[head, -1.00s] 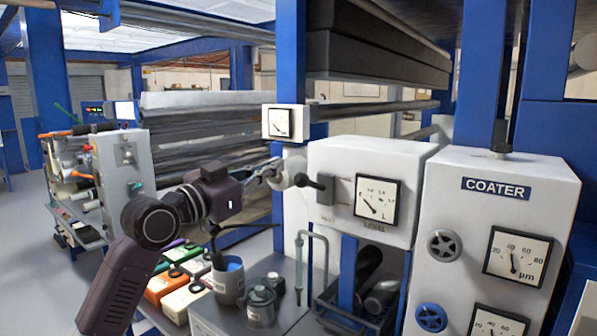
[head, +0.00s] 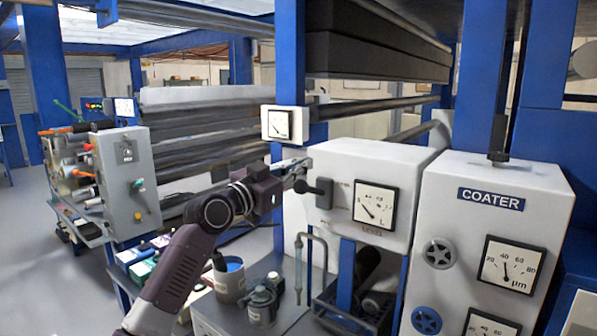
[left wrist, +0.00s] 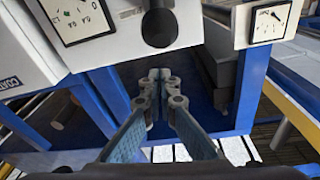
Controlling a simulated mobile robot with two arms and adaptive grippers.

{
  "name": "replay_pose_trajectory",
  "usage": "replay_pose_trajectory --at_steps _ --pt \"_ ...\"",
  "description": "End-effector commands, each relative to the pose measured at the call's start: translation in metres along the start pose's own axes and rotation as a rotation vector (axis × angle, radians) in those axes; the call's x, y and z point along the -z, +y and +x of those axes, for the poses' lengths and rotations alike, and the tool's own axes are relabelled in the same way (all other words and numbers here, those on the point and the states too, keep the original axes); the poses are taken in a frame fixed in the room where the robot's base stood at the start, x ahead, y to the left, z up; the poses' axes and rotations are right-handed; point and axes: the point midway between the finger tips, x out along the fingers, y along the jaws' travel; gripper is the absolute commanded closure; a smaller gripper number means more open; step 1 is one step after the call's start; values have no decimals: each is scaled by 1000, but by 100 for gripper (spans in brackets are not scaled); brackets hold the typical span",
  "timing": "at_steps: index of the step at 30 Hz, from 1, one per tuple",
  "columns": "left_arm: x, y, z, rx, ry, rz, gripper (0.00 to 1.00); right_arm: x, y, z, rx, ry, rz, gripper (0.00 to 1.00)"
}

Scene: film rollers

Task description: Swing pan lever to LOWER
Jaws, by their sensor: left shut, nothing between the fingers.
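The pan lever (head: 308,187) is a short black handle with a rounded knob. It sticks out toward the left from a grey block on the white gauge box (head: 345,165). The knob shows end-on in the left wrist view (left wrist: 160,27), at the top middle. My left gripper (head: 297,171) is at the box's left edge, close to the knob and partly hidden behind my wrist. In the left wrist view its fingers (left wrist: 159,82) converge to shut tips with nothing between them, below the knob in the picture. Contact with the lever cannot be told. My right gripper is not in view.
A square dial (head: 376,206) sits right of the lever, and a smaller gauge (head: 278,124) hangs on the blue post above left. A bent pipe (head: 311,265), a cup (head: 229,280) and a lidded pot (head: 263,300) stand below. The white COATER cabinet (head: 455,200) is at right.

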Motion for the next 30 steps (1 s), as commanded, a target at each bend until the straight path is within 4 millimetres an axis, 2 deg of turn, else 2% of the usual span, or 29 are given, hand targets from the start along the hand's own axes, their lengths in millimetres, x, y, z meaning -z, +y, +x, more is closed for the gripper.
replay_pose_trajectory --at_steps 1,6,20,25,30 --pt "-11 -1 -4 2 -8 -4 100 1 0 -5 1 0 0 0" --pt "-25 -1 -9 2 -5 -1 100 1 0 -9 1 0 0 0" --pt "-30 -1 -11 1 -4 -1 100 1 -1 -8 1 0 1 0" --pt "-34 0 -12 3 7 0 100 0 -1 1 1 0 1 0" --pt "-39 1 -14 8 32 3 100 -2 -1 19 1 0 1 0"
